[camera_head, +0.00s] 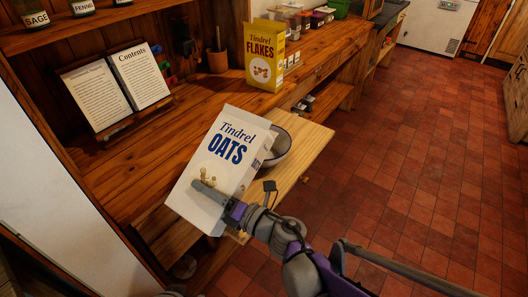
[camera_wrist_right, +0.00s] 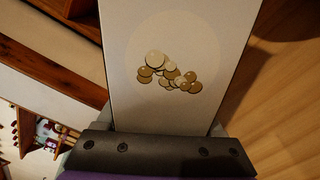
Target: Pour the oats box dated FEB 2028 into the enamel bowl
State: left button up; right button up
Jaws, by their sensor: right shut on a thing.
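My right gripper (camera_head: 222,200) is shut on a white oats box (camera_head: 226,150) with blue "Tindrel OATS" lettering. It holds the box near its lower part, one finger across the front. The box leans to the right, its upper right side in front of the white enamel bowl (camera_head: 282,146) with a dark rim. The bowl is partly hidden, and I cannot see what is in it. In the right wrist view the box (camera_wrist_right: 180,45) fills the middle above the gripper (camera_wrist_right: 165,150). No date is readable on the box. My left gripper is not in view.
The bowl stands on a pale pulled-out board (camera_head: 306,143). A yellow flakes box (camera_head: 265,58) stands behind on the counter, near a brown pot (camera_head: 217,61). An open book (camera_head: 118,85) rests on a stand at left. The tiled floor (camera_head: 410,150) at right is clear.

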dwell(0.3)
jog(key=shift+f+m+b, duration=0.35)
jog(key=shift+f+m, duration=0.05)
jog(key=shift+m, duration=0.4)
jog(key=shift+r+m, duration=0.1)
jog(key=shift+m, duration=0.6)
jog(key=shift+r+m+p, duration=0.55)
jog(key=shift+r+m, duration=0.15)
jog(key=shift+r, duration=0.3)
